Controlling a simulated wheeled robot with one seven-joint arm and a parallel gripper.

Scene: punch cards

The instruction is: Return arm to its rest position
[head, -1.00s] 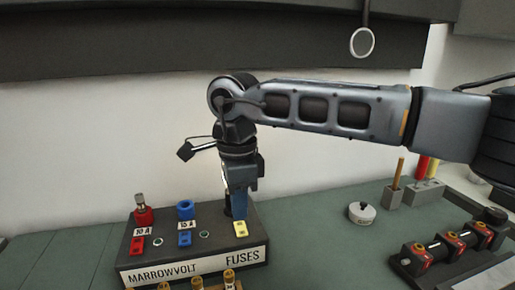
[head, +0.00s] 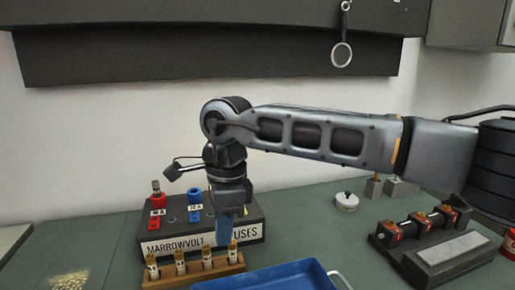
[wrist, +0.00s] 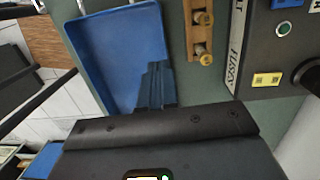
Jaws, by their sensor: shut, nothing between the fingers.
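My gripper (head: 223,235) points down in front of the fuse box, its blue fingers together and empty. In the wrist view my gripper (wrist: 157,85) shows its fingers closed over the edge of the blue tray. My arm reaches in from the right, bent down at the wrist.
The dark fuse box (head: 160,249) has red and blue fuse positions; its yellow label (wrist: 267,79) shows in the wrist view. A wooden rack (head: 208,274) holds several fuses. The blue tray (head: 275,280) lies in front. A white round object (head: 346,201) and a black fixture (head: 432,255) stand right.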

